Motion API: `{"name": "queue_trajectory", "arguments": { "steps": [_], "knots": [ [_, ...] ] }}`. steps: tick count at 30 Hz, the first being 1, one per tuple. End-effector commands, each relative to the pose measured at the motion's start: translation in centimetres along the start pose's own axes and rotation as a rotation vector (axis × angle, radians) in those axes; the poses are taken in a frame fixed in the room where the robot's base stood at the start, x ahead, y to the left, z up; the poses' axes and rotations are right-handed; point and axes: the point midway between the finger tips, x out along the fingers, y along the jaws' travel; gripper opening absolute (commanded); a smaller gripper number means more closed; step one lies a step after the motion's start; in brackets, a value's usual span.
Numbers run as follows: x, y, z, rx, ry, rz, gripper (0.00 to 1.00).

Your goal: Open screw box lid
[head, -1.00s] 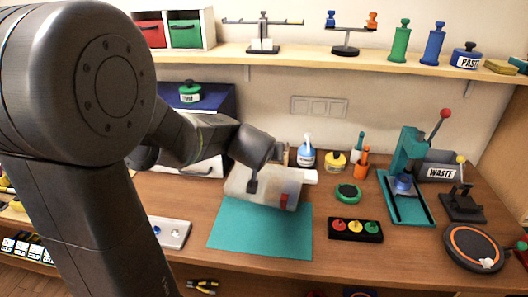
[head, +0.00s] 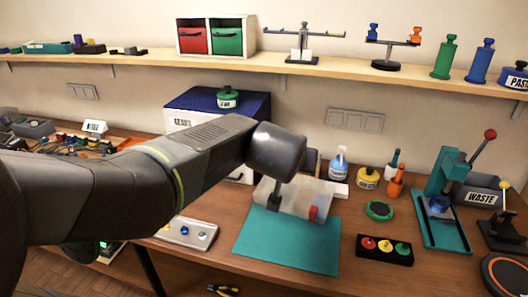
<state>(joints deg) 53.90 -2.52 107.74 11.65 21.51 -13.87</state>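The screw box (head: 321,196) is a pale, translucent box at the back edge of the teal mat (head: 286,241). A red piece (head: 313,213) shows at its front right. My gripper (head: 273,202) is at the left part of the box, pointing down at its top and seeming to touch or nearly touch it. The gripper is small and dark, and I cannot make out whether its fingers are apart or closed. My arm and wrist hide the back left of the box, and I cannot tell how the lid stands.
A black block with red, yellow and green knobs (head: 384,248) stands right of the mat. A panel with buttons (head: 187,233) lies left of it. A spray bottle (head: 339,163), yellow pot (head: 368,178) and green round pad (head: 379,210) stand to the right. The mat is clear.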

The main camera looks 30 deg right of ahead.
Motion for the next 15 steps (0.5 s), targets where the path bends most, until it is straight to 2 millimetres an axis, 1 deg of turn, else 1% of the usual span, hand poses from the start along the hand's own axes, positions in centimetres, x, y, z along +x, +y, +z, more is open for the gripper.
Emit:
{"name": "queue_trajectory", "arguments": {
  "steps": [1, 6, 15],
  "knots": [
    [-0.5, 0.01, 0.0, 0.0, 0.002, 0.0, 0.62],
    [-1.31, 0.01, 0.0, -0.001, 0.001, 0.001, 0.62],
    [-1.4, 0.0, 0.03, -0.001, -0.001, 0.0, 0.62]
  ]
}}
